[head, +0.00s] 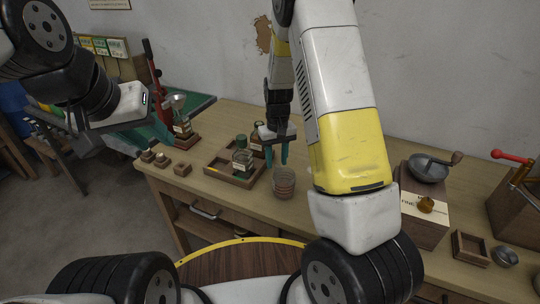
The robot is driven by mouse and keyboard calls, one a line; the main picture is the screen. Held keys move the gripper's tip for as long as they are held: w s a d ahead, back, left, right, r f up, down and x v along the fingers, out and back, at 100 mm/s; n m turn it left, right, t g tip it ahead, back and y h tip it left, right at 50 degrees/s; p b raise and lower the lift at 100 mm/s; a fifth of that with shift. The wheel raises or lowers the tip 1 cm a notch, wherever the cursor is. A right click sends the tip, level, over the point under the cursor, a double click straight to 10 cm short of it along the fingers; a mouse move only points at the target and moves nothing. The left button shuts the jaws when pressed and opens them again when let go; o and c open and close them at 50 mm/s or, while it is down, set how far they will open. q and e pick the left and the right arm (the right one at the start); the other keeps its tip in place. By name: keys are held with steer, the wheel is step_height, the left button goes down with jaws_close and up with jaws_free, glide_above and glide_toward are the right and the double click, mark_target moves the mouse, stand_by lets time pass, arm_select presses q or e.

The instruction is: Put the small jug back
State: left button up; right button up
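I cannot tell which one is the task's small jug. My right gripper (276,156) points down just right of these vessels, its teal fingertips a little apart with nothing visible between them. My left gripper (118,132) is off to the left, away from the tray, with its teal fingers wide apart and empty.
Small wooden blocks (182,169) and a glass funnel on a stand (181,118) are left. A grinder (428,168) and a small wooden box (470,247) stand at right.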

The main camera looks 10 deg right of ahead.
step_height(320, 180, up, 6)
steer(key=shift+r, duration=0.25)
steer(key=s+r+m+t+y, duration=0.1)
steer(key=s+r, duration=0.4)
steer(key=r, duration=0.3)
steer(key=s+r+t+y, duration=0.1)
steer(key=s+r+t, duration=0.1)
steer(key=s+r, duration=0.4)
steer(key=s+r+t, duration=0.1)
steer(key=s+r, duration=0.2)
steer(key=s, duration=0.3)
steer(key=s+d+r+t, duration=0.1)
steer(key=s+r+t, duration=0.1)
steer(key=s+r, duration=0.2)
steer(key=s, duration=0.3)
steer(key=shift+m, duration=0.3)
